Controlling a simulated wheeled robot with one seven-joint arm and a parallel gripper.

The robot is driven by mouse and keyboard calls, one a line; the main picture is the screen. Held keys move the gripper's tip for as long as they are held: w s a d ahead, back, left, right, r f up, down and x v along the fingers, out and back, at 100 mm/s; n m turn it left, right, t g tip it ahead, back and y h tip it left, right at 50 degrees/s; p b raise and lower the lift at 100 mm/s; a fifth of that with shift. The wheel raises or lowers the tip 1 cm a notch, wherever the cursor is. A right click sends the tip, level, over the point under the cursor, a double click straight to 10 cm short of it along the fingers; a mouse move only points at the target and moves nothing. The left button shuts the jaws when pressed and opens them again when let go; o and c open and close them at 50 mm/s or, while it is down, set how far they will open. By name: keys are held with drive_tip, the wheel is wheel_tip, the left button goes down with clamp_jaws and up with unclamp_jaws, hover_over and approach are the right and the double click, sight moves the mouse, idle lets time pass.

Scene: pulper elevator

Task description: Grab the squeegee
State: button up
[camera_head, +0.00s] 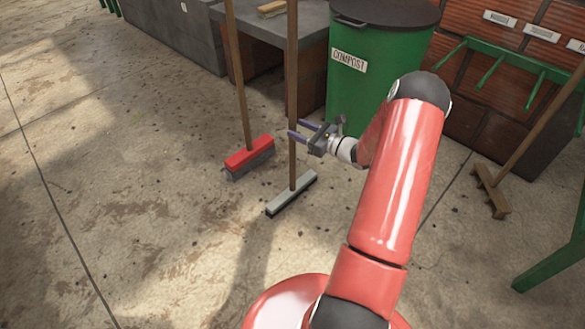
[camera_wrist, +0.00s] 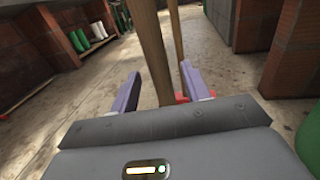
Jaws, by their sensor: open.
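The squeegee appears to be the tool with the pale grey head and dark lower edge (camera_head: 291,194), standing on the floor with its long wooden handle upright. My gripper (camera_head: 300,130) is at the handle, about halfway up its visible lower part. In the wrist view, my gripper (camera_wrist: 160,72) is open, with its two purple fingers apart. The squeegee's head is hidden in the wrist view.
A red-headed broom (camera_head: 249,157) stands just left of the squeegee, its handle leaning. A green compost bin (camera_head: 372,95) and a grey counter (camera_head: 270,30) stand behind. Another wooden broom (camera_head: 491,190) leans at the right by a green rack (camera_head: 520,65). The left floor is clear.

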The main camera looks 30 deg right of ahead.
sight(293, 126)
drive_tip(key=x, duration=0.3)
drive_tip(key=shift+a, duration=0.15)
clamp_jaws()
idle(1.2)
